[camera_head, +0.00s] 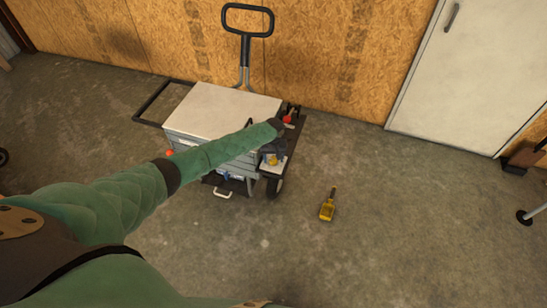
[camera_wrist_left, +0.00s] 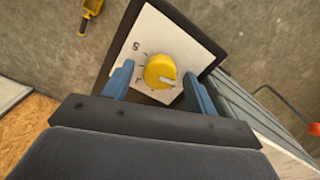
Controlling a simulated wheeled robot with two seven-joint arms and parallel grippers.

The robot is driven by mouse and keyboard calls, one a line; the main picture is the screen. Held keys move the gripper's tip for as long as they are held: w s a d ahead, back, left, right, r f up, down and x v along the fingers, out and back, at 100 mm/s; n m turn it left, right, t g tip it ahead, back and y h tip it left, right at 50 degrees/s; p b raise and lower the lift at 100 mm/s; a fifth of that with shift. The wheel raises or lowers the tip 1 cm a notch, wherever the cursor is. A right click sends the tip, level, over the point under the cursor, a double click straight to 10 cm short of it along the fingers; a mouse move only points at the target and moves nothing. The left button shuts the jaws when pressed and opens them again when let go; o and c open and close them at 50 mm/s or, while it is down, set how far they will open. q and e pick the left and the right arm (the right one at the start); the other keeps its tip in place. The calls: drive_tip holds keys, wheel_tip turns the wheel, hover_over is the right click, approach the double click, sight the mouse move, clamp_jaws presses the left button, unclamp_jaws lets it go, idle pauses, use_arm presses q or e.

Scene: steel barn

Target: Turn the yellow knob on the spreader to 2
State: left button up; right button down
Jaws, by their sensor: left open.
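The spreader (camera_head: 222,103) is a grey cart with a pale lid, standing against the wooden wall. Its yellow knob (camera_head: 272,158) sits on a white dial plate (camera_head: 276,167) at the cart's right front. In the left wrist view the knob (camera_wrist_left: 158,69) is round with a white pointer mark, directed right and slightly down. A "5" is readable on the plate (camera_wrist_left: 143,32) up and left of the knob; other marks are partly hidden. My left gripper (camera_wrist_left: 158,80) is open, its blue fingers on either side of the knob, with gaps showing. My right gripper is out of view.
A yellow scoop (camera_head: 327,208) lies on the concrete floor right of the cart. A red-tipped lever (camera_head: 287,118) stands near my left wrist. The black push handle (camera_head: 247,20) rises behind the cart. A white door (camera_head: 475,65) is at right. The floor in front is clear.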

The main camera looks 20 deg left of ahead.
use_arm(q)
drive_tip(key=shift+f, duration=0.15)
drive_tip(key=shift+c, duration=0.4)
drive_tip(key=c, duration=0.9)
